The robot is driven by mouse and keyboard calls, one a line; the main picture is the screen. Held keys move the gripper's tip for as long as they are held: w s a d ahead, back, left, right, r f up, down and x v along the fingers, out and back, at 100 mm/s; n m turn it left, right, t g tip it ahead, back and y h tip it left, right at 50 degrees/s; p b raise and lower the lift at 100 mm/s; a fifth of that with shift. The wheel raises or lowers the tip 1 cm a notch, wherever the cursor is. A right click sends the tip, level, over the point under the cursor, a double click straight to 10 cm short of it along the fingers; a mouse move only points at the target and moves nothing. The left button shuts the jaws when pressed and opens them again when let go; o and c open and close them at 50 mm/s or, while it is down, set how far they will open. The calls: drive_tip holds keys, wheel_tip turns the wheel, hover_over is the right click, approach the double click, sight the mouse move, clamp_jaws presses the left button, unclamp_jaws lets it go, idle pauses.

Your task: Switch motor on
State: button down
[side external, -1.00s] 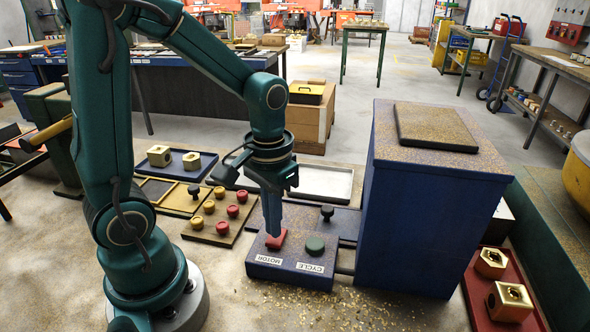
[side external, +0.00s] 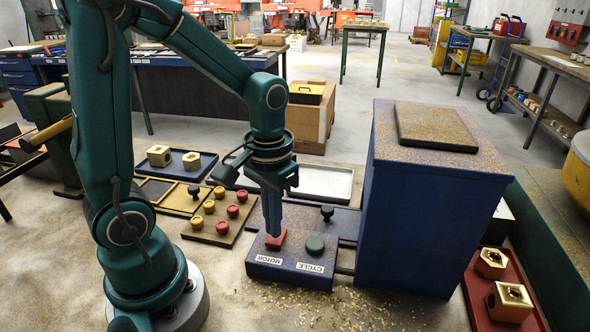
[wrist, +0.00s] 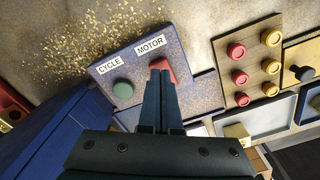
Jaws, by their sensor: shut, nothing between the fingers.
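The blue control box (side external: 290,268) stands on the floor with a red MOTOR switch (side external: 274,240) and a round green CYCLE button (side external: 315,245) on top. In the wrist view the red switch (wrist: 167,70) shows partly behind my fingertips, and the green button (wrist: 123,90) is clear to the left. My gripper (side external: 272,234) is shut and empty, pointing down with its tips at the red switch. The tips (wrist: 160,66) overlap the switch in the wrist view. I cannot tell whether they touch or press it.
A tall blue cabinet (side external: 415,220) stands close right of the box. A board with red and yellow knobs (side external: 222,228) lies to the left. A black knob (side external: 327,212) stands behind the box. Brass chips (side external: 320,302) litter the floor in front.

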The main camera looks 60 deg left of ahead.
sight(274, 241)
drive_tip(key=shift+f, duration=0.95)
idle(0.6)
drive_tip(key=shift+r, duration=3.55)
